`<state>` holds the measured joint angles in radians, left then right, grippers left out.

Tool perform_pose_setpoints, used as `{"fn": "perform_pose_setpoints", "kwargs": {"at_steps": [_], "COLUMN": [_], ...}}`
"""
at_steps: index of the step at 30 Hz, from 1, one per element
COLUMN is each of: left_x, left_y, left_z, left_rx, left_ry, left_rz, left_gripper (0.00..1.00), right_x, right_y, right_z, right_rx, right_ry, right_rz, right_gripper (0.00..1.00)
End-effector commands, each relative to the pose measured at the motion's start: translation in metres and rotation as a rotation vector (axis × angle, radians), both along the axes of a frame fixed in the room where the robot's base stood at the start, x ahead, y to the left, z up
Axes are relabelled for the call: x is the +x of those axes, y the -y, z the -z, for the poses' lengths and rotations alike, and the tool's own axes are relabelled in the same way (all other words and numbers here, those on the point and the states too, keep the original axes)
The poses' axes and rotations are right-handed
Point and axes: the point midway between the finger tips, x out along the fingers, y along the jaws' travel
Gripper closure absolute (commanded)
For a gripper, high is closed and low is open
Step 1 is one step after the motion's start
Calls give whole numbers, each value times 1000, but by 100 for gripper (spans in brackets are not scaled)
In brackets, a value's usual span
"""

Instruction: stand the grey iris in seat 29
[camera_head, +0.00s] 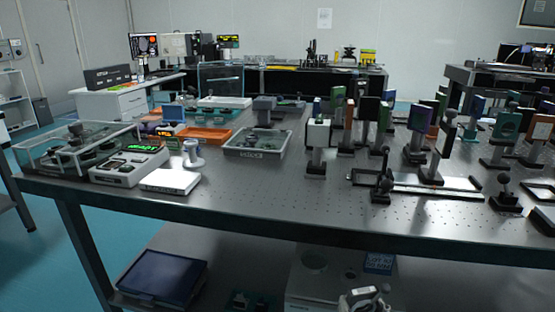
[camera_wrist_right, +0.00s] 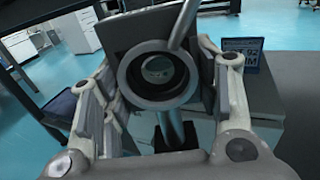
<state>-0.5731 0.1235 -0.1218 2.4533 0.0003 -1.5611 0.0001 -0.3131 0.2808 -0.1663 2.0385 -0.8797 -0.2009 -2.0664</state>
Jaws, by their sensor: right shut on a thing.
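The grey iris (camera_wrist_right: 128,82) fills the middle of the right wrist view. It has a dark round ring, a thin lever rod rising to the upper right, and a post below. My right gripper (camera_wrist_right: 162,76) is shut on it, one finger on each side. In the head view my right gripper (camera_head: 362,299) shows only partly at the bottom edge, in front of and below the optical table (camera_head: 255,192). The iris cannot be made out there. I cannot tell which place on the table is seat 29. My left gripper is not in view.
Several posted optics, such as a white-cube mount (camera_head: 318,132) and a rail (camera_head: 440,189), crowd the table's right half. A grey tray (camera_head: 257,152), an orange tray (camera_head: 204,137) and a white box (camera_head: 171,181) stand left. The front middle is bare. A blue case (camera_head: 162,276) lies below.

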Motion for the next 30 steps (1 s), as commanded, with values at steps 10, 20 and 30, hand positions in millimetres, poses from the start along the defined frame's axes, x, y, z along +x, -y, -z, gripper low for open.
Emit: {"fn": "perform_pose_setpoints", "kwargs": {"at_steps": [10,20,30], "left_x": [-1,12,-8], "left_y": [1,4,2], "left_z": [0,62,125], "left_rx": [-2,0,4], "left_ry": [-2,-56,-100], "left_rz": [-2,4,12], "left_gripper": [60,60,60], "right_x": [-56,-68,-85], "right_y": [-25,-22,-21], "right_z": [-83,-127,-168], "right_rx": [12,22,28], "right_ry": [-4,11,20], "right_rz": [96,105,110], "right_gripper": [100,100,100]}}
